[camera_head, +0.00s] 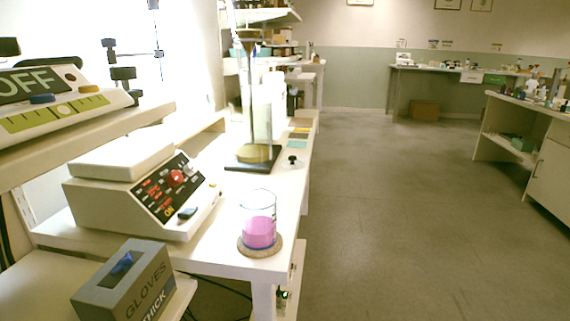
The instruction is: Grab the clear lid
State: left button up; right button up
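A small round clear lid (292,162) with a dark knob appears to lie on the white bench (225,262), near its right edge and beyond the beaker. Its clear rim is faint and small here. A glass beaker (259,231) with pink liquid stands upright on a round cork-like coaster (262,251) at the near corner of the bench. Neither of my grippers is in view.
A white control box (145,190) with red and white markings sits left of the beaker. A grey gloves box (125,285) is at the lower left. A stand with a tall glass cylinder (262,115) rises behind the lid. The floor (410,220) is clear.

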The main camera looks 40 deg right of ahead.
aim_at(292, 163)
jog(key=k+z, duration=0.45)
jog(key=k+l+z, duration=0.15)
jog(key=z, duration=0.3)
jog(key=i+l+z, duration=0.2)
jog(key=z, duration=0.25)
jog(key=i+l+z, duration=0.1)
jog(key=z, duration=0.35)
jog(key=i+z, duration=0.45)
jog(key=k+j, duration=0.05)
jog(key=k, duration=0.05)
